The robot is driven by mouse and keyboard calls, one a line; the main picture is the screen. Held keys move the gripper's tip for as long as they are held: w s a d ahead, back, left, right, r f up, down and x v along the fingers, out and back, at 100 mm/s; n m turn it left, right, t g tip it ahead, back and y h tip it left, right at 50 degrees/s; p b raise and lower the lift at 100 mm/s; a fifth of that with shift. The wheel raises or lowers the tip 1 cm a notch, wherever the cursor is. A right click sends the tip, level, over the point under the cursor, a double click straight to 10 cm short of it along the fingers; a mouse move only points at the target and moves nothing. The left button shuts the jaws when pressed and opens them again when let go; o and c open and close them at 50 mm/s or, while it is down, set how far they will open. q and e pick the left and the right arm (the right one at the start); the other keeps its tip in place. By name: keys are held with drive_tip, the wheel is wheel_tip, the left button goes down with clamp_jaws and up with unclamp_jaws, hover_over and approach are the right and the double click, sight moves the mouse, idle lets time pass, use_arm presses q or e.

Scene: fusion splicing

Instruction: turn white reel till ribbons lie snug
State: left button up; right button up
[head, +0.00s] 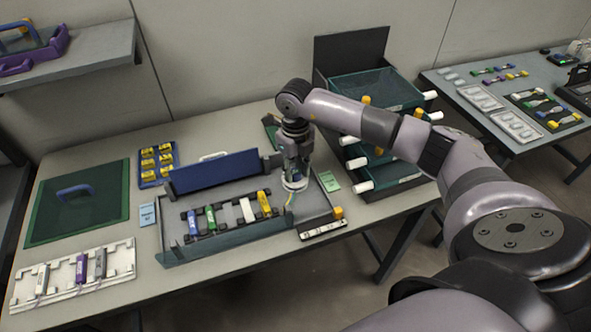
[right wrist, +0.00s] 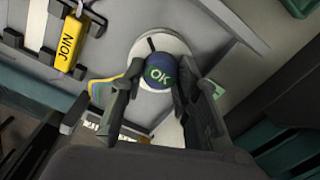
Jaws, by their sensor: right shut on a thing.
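The white reel (head: 297,185) sits at the right end of the grey tray (head: 192,252) on the table. In the right wrist view the reel (right wrist: 178,42) is a white disc with a dark mark on its rim and a round blue knob (right wrist: 160,70) marked "OK". My right gripper (head: 294,177) points down over the reel; its fingers (right wrist: 156,88) are shut on the knob from both sides. Thin yellow and blue ribbons (right wrist: 103,84) curve out from beside the reel to the left. Their ends near the reel are hidden by my gripper. My left gripper is out of view.
A yellow "JOIN" piece (right wrist: 70,42) and other coloured pieces lie in the tray, left of the reel. A blue upright panel (head: 215,171) stands behind them. Green-fronted drawers (head: 385,88) stand close behind my right arm. A green mat (head: 75,205) lies at the left.

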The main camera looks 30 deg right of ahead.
sight(296, 172)
drive_tip(key=shift+m, duration=0.3)
drive_tip(key=o, duration=1.2)
drive_tip(key=shift+c, duration=0.2)
wheel_tip(296, 172, up, 12)
